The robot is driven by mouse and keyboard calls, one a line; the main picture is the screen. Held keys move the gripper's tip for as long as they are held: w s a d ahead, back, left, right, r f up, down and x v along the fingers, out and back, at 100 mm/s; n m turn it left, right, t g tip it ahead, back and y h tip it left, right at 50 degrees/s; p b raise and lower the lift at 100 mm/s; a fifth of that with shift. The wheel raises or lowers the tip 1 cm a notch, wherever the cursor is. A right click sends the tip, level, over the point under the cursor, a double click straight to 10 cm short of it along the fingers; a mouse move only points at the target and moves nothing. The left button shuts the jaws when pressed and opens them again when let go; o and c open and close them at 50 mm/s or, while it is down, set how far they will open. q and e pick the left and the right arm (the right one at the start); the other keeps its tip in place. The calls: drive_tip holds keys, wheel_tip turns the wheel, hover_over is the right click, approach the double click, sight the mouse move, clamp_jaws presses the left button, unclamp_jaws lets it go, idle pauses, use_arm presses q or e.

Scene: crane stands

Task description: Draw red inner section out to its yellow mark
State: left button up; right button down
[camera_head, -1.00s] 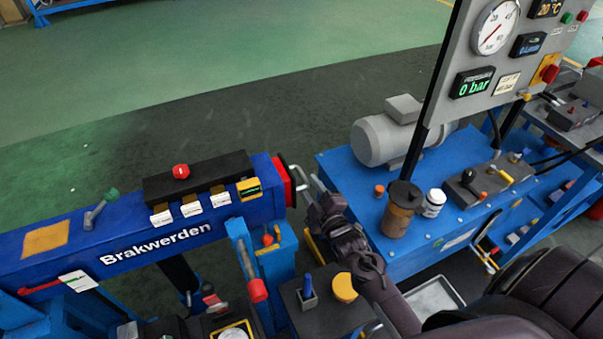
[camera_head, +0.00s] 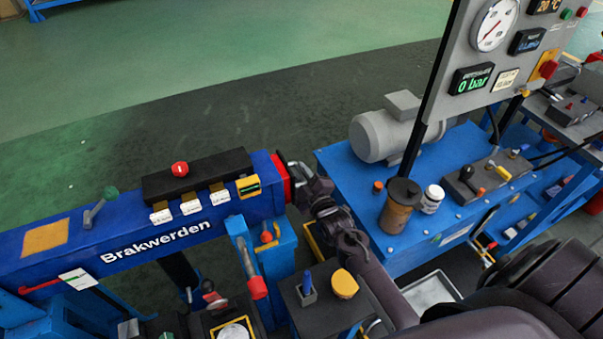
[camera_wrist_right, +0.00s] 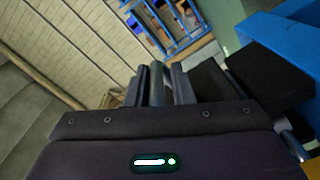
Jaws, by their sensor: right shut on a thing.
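The red inner section (camera_head: 281,178) shows as a short red end at the right end of the blue beam (camera_head: 150,243) lettered "Brakwerden". No yellow mark can be made out on the red part. My right gripper (camera_head: 298,177) is at that red end, shut on the metal pull handle, which it mostly hides in the head view. In the right wrist view the fingers (camera_wrist_right: 160,88) are closed on a grey bar, the handle (camera_wrist_right: 157,80). My left gripper is not in view.
A blue bench with a grey motor (camera_head: 385,132), a brown canister (camera_head: 400,205) and a white jar (camera_head: 431,199) stands right of my right arm. A gauge panel (camera_head: 500,60) rises behind it.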

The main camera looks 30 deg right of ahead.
drive_tip(key=d+r+b, duration=0.1)
drive_tip(key=d, duration=1)
drive_tip(key=shift+s+r, duration=0.1)
drive_tip(key=c, duration=1.5)
unclamp_jaws()
drive_tip(key=shift+o, duration=0.5)
drive_tip(key=shift+s+a, duration=0.1)
drive_tip(key=shift+a, duration=0.15)
drive_tip(key=shift+a+f, duration=0.1)
drive_tip(key=shift+f, duration=0.15)
drive_tip(key=shift+s, duration=0.15)
